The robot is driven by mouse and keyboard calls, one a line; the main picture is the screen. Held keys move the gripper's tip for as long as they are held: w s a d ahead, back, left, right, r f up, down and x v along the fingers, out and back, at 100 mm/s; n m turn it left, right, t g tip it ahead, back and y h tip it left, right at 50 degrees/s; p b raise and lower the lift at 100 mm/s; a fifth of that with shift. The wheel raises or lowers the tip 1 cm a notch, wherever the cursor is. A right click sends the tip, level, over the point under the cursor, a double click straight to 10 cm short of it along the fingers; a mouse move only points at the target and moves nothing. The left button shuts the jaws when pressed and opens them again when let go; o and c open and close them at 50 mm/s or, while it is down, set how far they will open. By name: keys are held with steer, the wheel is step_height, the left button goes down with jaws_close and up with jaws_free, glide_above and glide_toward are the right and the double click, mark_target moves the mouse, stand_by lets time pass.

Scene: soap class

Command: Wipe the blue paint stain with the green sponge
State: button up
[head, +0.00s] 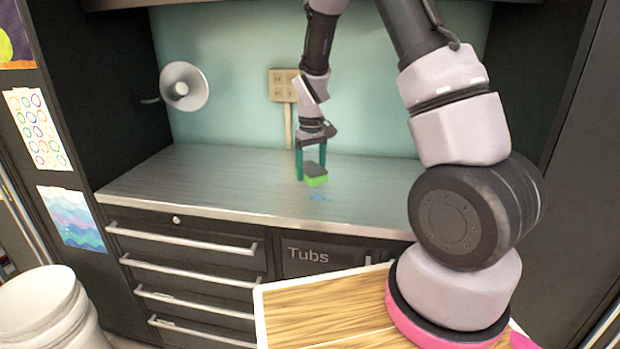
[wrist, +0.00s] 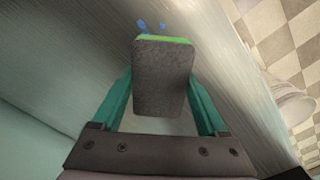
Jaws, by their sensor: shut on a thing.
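The green sponge (head: 315,180) has a dark grey top and a green underside. My gripper (head: 312,165) is shut on it, with one teal finger on each side, over the metal counter. In the wrist view the sponge (wrist: 163,75) shows its grey face between the fingers of my gripper (wrist: 160,95), with a green edge at the top. The blue paint stain (head: 321,197) is on the counter just in front of the sponge. It also shows as small blue patches beyond the sponge in the wrist view (wrist: 142,25). I cannot tell whether the sponge touches the counter.
The metal counter (head: 200,185) is otherwise clear. Below are drawers (head: 185,240) and a panel marked "Tubs" (head: 310,255). White buckets (head: 45,310) stand at lower left.

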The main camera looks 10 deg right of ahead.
steer(key=shift+r, duration=1.1)
steer(key=shift+s+f, duration=0.15)
steer(key=shift+f, duration=0.05)
